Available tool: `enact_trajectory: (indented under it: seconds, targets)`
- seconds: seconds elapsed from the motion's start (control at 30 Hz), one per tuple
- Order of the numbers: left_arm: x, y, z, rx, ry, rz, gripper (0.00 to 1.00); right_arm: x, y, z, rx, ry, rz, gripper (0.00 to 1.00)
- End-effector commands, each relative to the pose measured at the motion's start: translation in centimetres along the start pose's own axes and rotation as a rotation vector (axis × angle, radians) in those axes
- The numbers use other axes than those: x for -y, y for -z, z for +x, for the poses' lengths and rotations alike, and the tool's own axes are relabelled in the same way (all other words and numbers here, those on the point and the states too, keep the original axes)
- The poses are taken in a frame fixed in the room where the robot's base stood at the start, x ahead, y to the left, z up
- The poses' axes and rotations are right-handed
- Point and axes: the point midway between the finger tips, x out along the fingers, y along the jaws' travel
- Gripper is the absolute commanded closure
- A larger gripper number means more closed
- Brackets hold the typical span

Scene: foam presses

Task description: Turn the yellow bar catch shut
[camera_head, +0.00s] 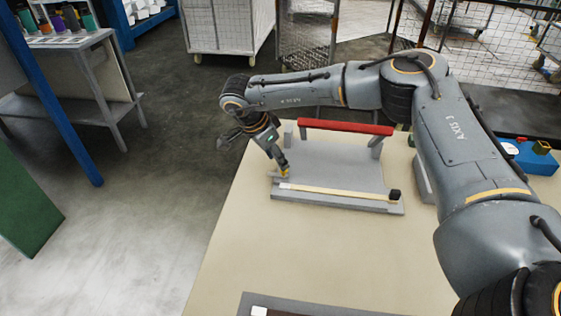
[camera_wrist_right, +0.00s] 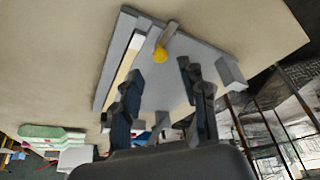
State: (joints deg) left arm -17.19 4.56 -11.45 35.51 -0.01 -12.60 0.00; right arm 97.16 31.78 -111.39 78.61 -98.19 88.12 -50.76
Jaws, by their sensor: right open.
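The yellow bar catch (camera_head: 285,174) is at the left end of the grey press (camera_head: 335,172), small and partly hidden by my right gripper (camera_head: 284,166) in the head view. In the right wrist view its yellow rounded end (camera_wrist_right: 160,55) sits on a short grey bar (camera_wrist_right: 169,33) lying across the press's end. My right gripper also shows in the right wrist view (camera_wrist_right: 158,75), its two fingers spread apart, with the yellow end between and beyond the tips. Contact cannot be told. My left gripper is not in view.
A pale strip (camera_head: 335,192) with a black block (camera_head: 394,195) runs along the press's front. A red bar (camera_head: 345,127) stands raised at its back.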

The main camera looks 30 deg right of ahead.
Motion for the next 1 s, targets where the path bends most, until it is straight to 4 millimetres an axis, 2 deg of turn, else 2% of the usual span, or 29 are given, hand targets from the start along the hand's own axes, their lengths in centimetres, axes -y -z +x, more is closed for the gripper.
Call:
enact_trajectory:
  seconds: [0.13,0.3,0.63,0.67,0.87,1.0]
  targets:
    - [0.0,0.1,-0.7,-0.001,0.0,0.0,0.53,0.0,0.1,2.4,-0.001,-0.002,0.001,0.57]
    - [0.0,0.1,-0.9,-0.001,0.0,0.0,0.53,0.0,0.0,4.0,0.001,0.0,0.0,0.57]
    - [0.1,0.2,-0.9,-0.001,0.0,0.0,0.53,0.0,0.0,4.5,0.001,0.001,0.0,0.57]
    - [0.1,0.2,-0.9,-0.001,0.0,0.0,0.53,0.0,0.0,4.5,0.001,0.001,0.0,0.59]
    - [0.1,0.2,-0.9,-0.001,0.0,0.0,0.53,0.0,0.0,4.5,0.001,0.001,0.0,1.0]
    - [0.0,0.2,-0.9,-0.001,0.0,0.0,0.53,0.0,0.0,4.5,0.001,0.001,0.0,1.0]
